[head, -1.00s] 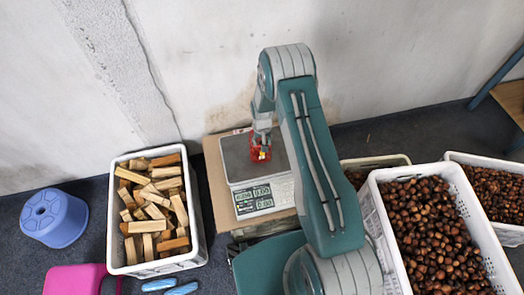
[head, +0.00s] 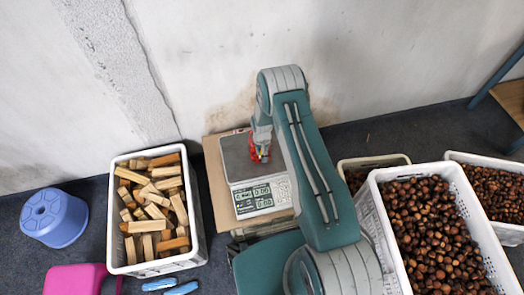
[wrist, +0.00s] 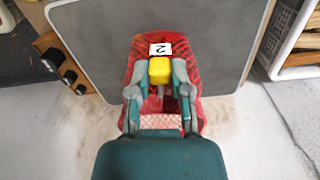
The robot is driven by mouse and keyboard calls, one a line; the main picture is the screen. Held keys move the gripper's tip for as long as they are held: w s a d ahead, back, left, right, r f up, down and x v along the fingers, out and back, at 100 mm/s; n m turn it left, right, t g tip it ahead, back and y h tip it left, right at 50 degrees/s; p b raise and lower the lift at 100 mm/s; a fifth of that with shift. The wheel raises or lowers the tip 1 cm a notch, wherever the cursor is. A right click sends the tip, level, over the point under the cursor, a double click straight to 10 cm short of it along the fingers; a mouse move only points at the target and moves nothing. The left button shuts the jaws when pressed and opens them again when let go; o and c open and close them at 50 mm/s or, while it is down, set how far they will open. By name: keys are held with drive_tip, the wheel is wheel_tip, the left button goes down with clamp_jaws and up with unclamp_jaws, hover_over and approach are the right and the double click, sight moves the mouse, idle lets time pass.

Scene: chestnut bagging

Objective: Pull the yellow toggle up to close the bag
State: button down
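The bag (wrist: 193,88) is red mesh and lies on the grey plate of the scale, with a white label marked 2 by its far end in the wrist view. The yellow toggle (wrist: 159,72) sits at the bag's middle, just below the label. My gripper (wrist: 160,78) has one grey finger on each side of the toggle. Both fingers appear to touch it, so the gripper looks shut on it. In the head view my gripper (head: 262,146) is over the bag (head: 253,149) and hides the toggle there.
White crates of chestnuts (head: 373,215) stand to the right. A blue stool (head: 54,216) and a pink item (head: 75,279) are at far left.

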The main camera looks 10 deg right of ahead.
drive_tip(key=shift+r, duration=2.45)
drive_tip(key=c, duration=0.5)
unclamp_jaws()
wheel_tip(320, 180, up, 12)
drive_tip(key=shift+f, duration=0.1)
